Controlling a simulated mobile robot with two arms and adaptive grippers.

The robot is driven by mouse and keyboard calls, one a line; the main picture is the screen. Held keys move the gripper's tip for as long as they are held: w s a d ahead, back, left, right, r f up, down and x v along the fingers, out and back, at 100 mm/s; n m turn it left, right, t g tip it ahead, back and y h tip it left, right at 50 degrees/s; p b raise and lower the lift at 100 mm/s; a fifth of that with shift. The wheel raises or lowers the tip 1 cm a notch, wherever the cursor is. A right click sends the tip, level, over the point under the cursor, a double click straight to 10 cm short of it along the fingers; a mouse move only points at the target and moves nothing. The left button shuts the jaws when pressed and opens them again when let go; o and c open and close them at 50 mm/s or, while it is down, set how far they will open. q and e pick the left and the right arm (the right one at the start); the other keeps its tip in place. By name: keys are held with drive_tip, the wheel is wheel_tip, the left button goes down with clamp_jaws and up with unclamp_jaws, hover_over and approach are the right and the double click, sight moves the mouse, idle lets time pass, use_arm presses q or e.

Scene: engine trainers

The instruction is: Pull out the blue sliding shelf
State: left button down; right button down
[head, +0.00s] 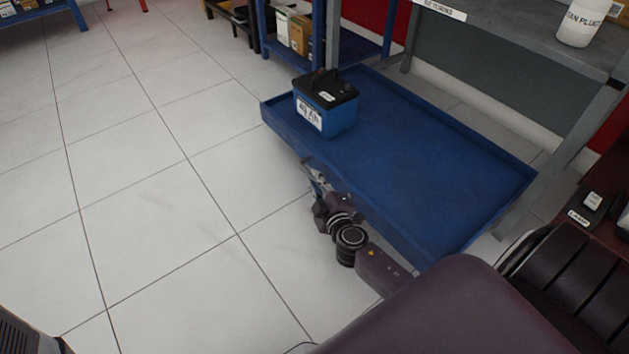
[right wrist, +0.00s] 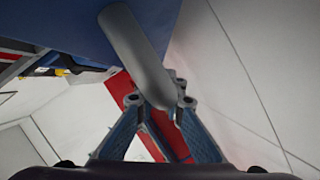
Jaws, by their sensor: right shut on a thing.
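The blue sliding shelf (head: 400,150) is a low, shallow tray with raised rims, standing out from under the grey bench. A blue and black battery (head: 326,110) sits upright near its far left corner. My right gripper (head: 313,172) is at the shelf's front side, below the rim. In the right wrist view, my right gripper (right wrist: 160,103) is shut on a grey rounded handle (right wrist: 135,50) next to the shelf's blue surface (right wrist: 70,25). In the head view the handle is mostly hidden by the gripper. My left gripper is not in view.
The grey bench (head: 520,60) carries a white bottle (head: 582,22). A blue rack (head: 345,45) with boxes stands behind the battery. The white tiled floor (head: 150,200) is clear left of the shelf. A dark red unit (head: 600,185) is at the right.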

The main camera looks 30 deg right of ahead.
drive_tip(key=c, duration=2)
unclamp_jaws()
drive_tip(key=shift+d+r, duration=0.1)
wheel_tip(320, 180, up, 10)
drive_tip(key=shift+f, duration=0.1)
